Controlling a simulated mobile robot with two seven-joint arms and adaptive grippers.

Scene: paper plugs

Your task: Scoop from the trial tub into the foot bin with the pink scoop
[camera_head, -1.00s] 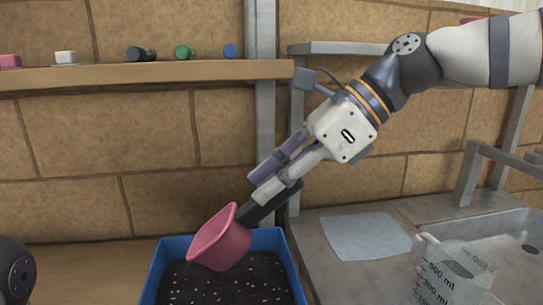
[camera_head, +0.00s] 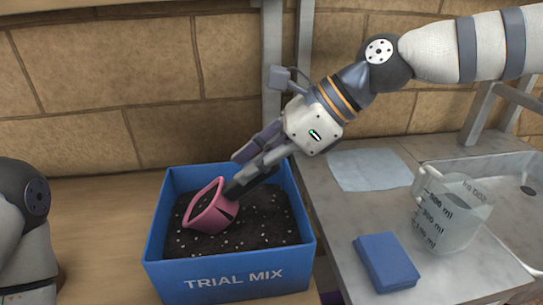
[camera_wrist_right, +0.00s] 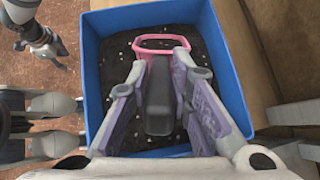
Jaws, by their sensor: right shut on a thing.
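The trial tub is a blue box (camera_head: 228,284) labelled TRIAL MIX, holding dark soil with pale specks (camera_head: 265,222). My right gripper (camera_head: 243,172) is shut on the dark handle of the pink scoop (camera_head: 208,222). The scoop's bowl is tilted inside the tub, low at the soil; how deep it sits is unclear. The right wrist view shows the handle (camera_wrist_right: 160,105) between both fingers and the pink rim (camera_wrist_right: 142,45) beyond. My left arm shows at the left edge of the head view; what looks like my left gripper (camera_wrist_right: 48,45) is small in the wrist view, its jaws unclear. I see no foot bin.
Right of the tub, a grey counter holds a pale sheet (camera_head: 368,169), a clear measuring jug (camera_head: 450,215) and a blue block (camera_head: 386,262). A sink basin (camera_head: 518,215) is at far right. The wooden bench (camera_head: 105,225) left of the tub is clear. A brick wall stands behind.

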